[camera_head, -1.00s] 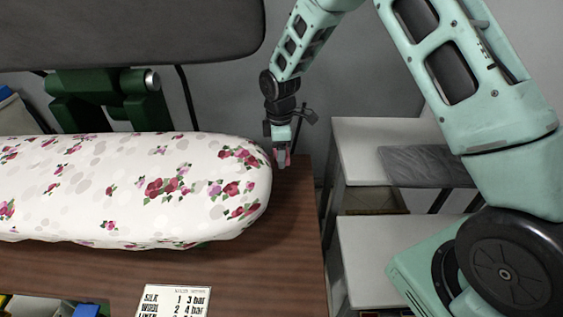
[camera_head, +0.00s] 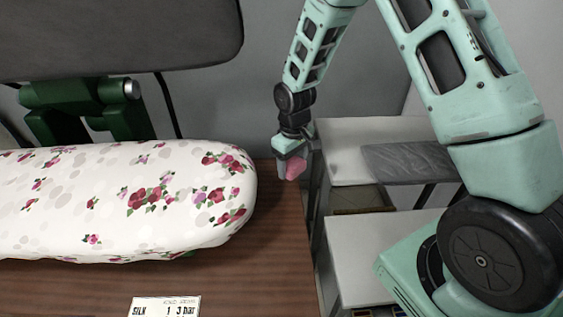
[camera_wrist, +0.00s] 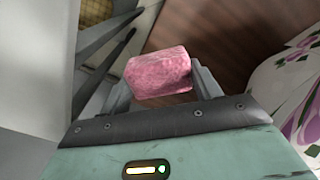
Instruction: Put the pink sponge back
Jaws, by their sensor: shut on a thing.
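The pink sponge (camera_head: 294,168) is a small block held at the end of my arm. My gripper (camera_head: 290,172) is shut on it, to the right of the floral ironing board, near the right edge of the brown wooden table. In the wrist view the sponge (camera_wrist: 158,73) sits between the two grey fingers of my gripper (camera_wrist: 162,84). Brown table surface and the floral cover show beyond it. I cannot tell how high the sponge is above the table.
The padded floral board (camera_head: 120,200) covers the left of the table (camera_head: 270,260). A dark press head (camera_head: 110,35) hangs above it. Pale shelves (camera_head: 370,235) with a grey slab (camera_head: 410,162) stand at right. A card (camera_head: 165,307) lies at the front.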

